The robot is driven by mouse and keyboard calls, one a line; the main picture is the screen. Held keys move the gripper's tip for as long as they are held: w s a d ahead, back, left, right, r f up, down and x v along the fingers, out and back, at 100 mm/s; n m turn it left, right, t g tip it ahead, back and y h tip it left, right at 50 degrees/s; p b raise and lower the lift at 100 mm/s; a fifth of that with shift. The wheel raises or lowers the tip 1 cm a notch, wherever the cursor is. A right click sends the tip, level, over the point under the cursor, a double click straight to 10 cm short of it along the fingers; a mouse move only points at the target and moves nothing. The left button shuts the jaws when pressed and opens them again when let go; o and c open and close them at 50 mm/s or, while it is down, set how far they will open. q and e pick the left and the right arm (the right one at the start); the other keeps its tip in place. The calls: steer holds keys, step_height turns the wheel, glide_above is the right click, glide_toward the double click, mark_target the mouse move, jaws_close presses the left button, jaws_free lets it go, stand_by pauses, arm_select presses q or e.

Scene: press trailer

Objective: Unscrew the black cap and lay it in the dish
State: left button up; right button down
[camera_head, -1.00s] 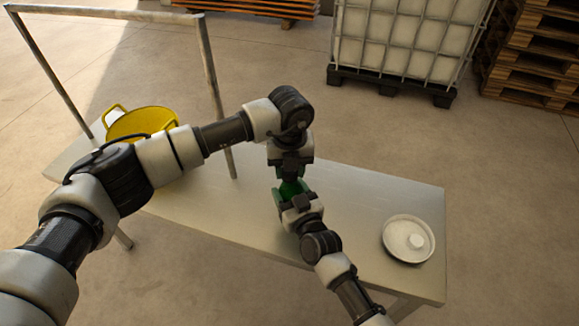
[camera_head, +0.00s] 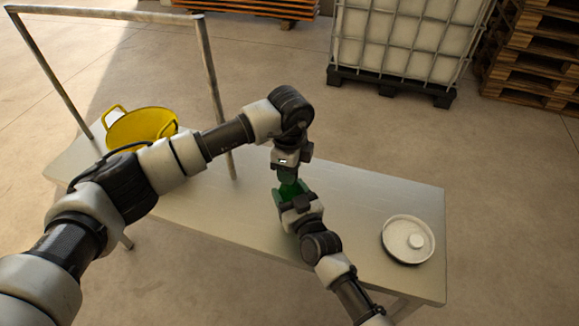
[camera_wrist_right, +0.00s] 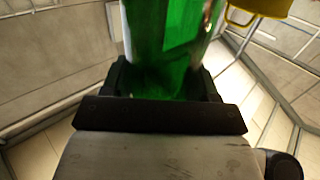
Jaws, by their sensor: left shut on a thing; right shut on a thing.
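A green bottle (camera_head: 291,188) stands over the bench, mostly hidden by my grippers. Its green body fills the upper middle of the right wrist view (camera_wrist_right: 168,45). My right gripper (camera_head: 290,197) is shut on the bottle's body, with a dark finger on each side of it. My left gripper (camera_head: 287,174) points down directly above the bottle and is shut at its top. The black cap is hidden there, so I cannot see it apart from the fingers. The round pale dish (camera_head: 391,252) lies at the bench's right end, with a small white disc inside.
The grey bench (camera_head: 350,195) is clear between the bottle and the dish. A yellow basket (camera_head: 140,124) with handles stands at the bench's left end, near a metal frame (camera_head: 213,75). A caged white tank (camera_head: 400,40) and wooden pallets (camera_head: 535,55) stand on the floor behind.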

arm_select(q)
steer(key=shift+r, duration=0.15)
steer(key=shift+r, duration=0.95)
steer(key=shift+r, duration=2.05)
arm_select(e)
steer(key=shift+c, duration=0.9)
jaws_free()
